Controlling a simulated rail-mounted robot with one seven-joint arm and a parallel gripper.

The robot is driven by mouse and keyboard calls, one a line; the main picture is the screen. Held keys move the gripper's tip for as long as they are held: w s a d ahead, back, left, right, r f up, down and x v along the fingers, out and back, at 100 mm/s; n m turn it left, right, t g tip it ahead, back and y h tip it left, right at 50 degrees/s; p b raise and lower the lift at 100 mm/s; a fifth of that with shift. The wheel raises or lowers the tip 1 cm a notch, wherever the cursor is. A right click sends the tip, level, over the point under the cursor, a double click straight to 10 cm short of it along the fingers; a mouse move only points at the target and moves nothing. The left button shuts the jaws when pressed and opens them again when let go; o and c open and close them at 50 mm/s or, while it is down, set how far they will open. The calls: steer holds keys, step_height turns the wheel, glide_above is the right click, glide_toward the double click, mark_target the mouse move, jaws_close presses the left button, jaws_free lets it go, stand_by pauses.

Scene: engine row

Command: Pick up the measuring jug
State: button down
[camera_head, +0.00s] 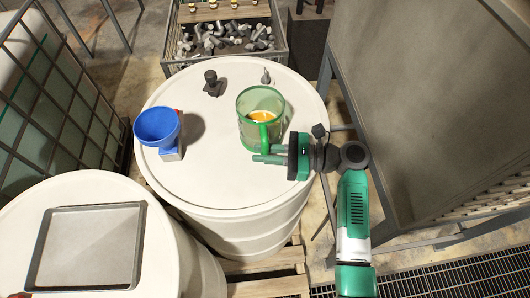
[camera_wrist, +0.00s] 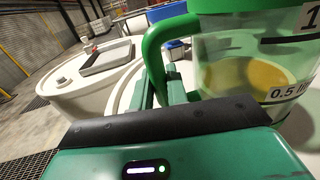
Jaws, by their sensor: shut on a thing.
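The measuring jug (camera_head: 252,110) is clear green with a green handle and some amber liquid inside. It is upright at the right side of the white drum top (camera_head: 215,190); I cannot tell whether it touches the top. In the wrist view the jug (camera_wrist: 250,62) fills the upper right, with scale marks on its wall. My gripper (camera_head: 262,154) reaches in from the right and is shut on the jug's handle. In the wrist view my gripper fingers (camera_wrist: 160,92) sit at the lower part of the handle (camera_wrist: 160,50).
A blue funnel (camera_head: 157,127) stands on a small can at the drum's left. Dark fittings (camera_head: 211,82) rise at the drum's back. A second drum with a grey tray (camera_head: 88,245) is at lower left. A crate of metal parts (camera_head: 225,40) stands behind, and a grey panel (camera_head: 420,100) at right.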

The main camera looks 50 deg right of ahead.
steer(key=shift+r, duration=0.6)
steer(key=s+a+r+p, duration=0.1)
steer(key=s+a, duration=0.2)
steer(key=s, duration=0.4)
steer(key=s+a+r+p, duration=0.1)
steer(key=s+a, duration=0.2)
steer(key=s, duration=0.4)
steer(key=shift+s+a, duration=0.25)
steer(key=shift+a, duration=0.05)
